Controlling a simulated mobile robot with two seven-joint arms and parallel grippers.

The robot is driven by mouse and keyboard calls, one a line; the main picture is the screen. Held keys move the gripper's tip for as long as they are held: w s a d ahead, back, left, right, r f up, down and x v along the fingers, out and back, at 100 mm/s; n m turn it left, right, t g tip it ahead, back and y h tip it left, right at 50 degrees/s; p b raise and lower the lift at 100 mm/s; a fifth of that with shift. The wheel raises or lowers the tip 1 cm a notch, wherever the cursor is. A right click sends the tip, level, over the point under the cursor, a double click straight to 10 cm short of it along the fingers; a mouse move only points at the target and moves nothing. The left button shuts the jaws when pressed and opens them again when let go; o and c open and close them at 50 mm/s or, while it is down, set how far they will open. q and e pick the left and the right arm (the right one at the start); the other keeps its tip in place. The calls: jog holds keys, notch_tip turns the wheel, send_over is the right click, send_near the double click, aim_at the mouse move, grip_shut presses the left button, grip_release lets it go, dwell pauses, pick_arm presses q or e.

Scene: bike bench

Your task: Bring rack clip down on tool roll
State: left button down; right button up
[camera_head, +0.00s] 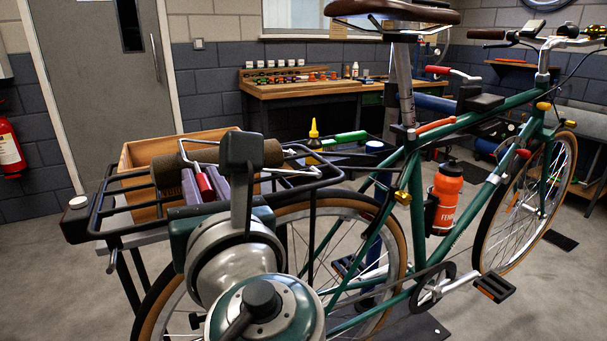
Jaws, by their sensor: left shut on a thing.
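The brown tool roll (167,172) lies across the black rear rack (112,205) of the green bicycle. The rack clip (292,172) is a pale bent wire frame with a red grip (205,188). Its wire passes across the roll near the roll's left part; I cannot tell whether it presses on the roll. My left gripper (204,187) has its two greyish-purple fingers shut around the red grip, at the near side of the roll. My wrist and arm hide part of the roll, rack and clip. My right gripper is not in view.
A wooden crate (137,153) stands behind the rack. A yellow-capped bottle (314,134) and a green-handled tool (344,138) are beyond the rack to the right. The saddle (392,10) and seat post rise at the right. A workbench (290,91) stands by the back wall.

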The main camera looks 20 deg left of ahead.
pick_arm(q)
jog(key=r+m+p, duration=0.1)
jog(key=p, duration=0.1)
jog(key=w+r+p, duration=0.1)
jog(key=r+p, duration=0.1)
jog(key=p, duration=0.1)
jog(key=d+r+m+p, duration=0.1)
jog(key=p, duration=0.1)
jog(key=shift+w+d+r+m, duration=0.1)
jog(key=shift+w+r+m, duration=0.1)
jog(key=shift+m, duration=0.1)
jog(key=c, duration=0.8)
grip_release()
jog(key=shift+f, duration=0.1)
jog(key=v, duration=1)
jog(key=shift+b, duration=0.4)
